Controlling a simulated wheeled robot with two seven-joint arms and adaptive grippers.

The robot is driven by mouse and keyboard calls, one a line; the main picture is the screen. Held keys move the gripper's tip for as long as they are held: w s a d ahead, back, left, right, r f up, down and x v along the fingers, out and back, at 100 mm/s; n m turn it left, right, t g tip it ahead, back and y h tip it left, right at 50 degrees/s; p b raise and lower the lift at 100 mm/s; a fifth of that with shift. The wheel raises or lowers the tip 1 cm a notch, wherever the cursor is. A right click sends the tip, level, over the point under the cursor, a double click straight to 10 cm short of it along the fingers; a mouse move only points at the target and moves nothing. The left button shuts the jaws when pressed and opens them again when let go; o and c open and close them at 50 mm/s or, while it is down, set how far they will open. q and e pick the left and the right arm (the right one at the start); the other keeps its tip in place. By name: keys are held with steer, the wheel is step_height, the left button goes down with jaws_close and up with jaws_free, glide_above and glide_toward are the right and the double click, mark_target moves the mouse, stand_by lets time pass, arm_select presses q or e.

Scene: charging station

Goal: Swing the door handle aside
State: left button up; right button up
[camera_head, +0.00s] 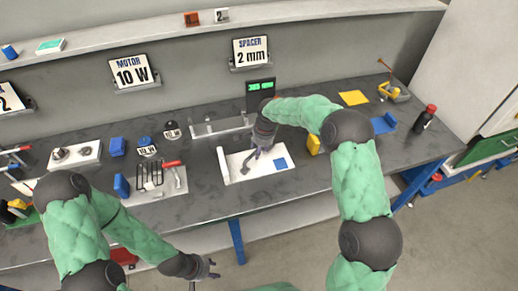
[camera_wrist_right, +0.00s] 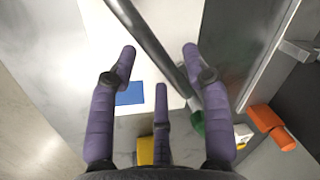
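A white panel (camera_head: 236,176) with a blue square (camera_head: 281,163) lies on the workbench. In the right wrist view, a dark grey bar (camera_wrist_right: 150,38) with a green end (camera_wrist_right: 198,124) runs diagonally over the panel (camera_wrist_right: 100,30); it may be the door handle, but I cannot tell for sure. My right gripper (camera_wrist_right: 160,65) has its purple fingers spread, with the bar passing between them; contact is unclear. In the head view, this gripper (camera_head: 254,158) is small and dark above the panel. My left gripper (camera_head: 204,274) hangs open and empty in front of the bench.
A yellow block (camera_head: 313,145) stands right of the panel. A rack with a red-handled tool (camera_head: 172,164) and a blue block (camera_head: 121,186) are to the left. A small display (camera_head: 261,86) stands behind. A red-capped bottle (camera_head: 425,119) is at the right edge.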

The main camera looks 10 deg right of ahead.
steer(key=shift+r, duration=0.1)
step_height(320, 180, up, 12)
steer(key=s+d, duration=0.1)
steer(key=s, duration=0.1)
steer(key=shift+d+f, duration=0.2)
stand_by(0.6)
